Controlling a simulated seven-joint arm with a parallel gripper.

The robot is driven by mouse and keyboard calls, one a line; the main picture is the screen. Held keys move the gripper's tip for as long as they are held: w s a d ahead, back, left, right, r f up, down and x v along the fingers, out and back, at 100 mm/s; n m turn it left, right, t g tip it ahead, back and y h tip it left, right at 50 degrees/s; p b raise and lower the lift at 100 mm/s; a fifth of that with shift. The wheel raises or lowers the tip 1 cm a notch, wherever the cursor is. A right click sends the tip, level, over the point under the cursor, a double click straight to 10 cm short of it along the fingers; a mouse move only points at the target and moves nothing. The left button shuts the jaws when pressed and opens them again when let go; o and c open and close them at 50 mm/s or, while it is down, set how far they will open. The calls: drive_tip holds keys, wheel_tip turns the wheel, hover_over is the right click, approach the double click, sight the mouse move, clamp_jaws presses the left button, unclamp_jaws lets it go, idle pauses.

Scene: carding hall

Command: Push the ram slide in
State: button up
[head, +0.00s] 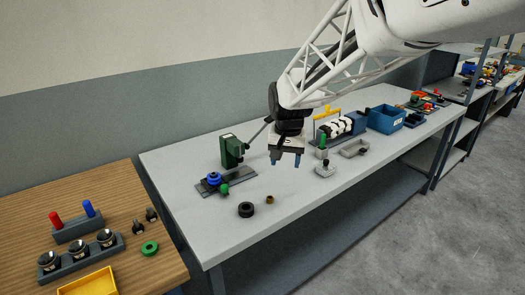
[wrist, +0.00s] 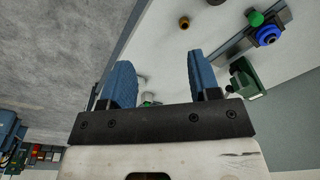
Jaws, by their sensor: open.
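A green press (head: 231,151) with a slanted lever stands on a dark base plate (head: 212,191) on the grey bench. A blue round part (head: 214,178) and a green knob (head: 224,189) sit at the plate. The press (wrist: 243,78), blue part (wrist: 268,35) and green knob (wrist: 256,18) also show in the wrist view, at the upper right. I cannot tell which part is the ram slide. My gripper (head: 286,160) is open and empty above the bench, to the right of the press and apart from it. Its blue fingers (wrist: 160,65) show in the wrist view.
A black ring (head: 246,210) and a small brass ring (head: 270,199) lie on the bench front. Right of my gripper are a green-handled fixture (head: 323,143), a grey tray (head: 354,148) and a blue bin (head: 385,119). A wooden table (head: 120,205) stands at left.

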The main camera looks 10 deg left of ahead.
drive_tip(key=w+a+f, duration=0.6)
drive_tip(key=w+a, duration=0.1)
drive_tip(key=a, duration=0.5)
drive_tip(key=g, duration=0.1)
hover_over(224, 186)
wheel_tip(224, 186, down, 7)
drive_tip(key=shift+f, duration=0.15)
drive_tip(key=shift+f, duration=3.9)
drive_tip(key=shift+d, duration=0.1)
clamp_jaws()
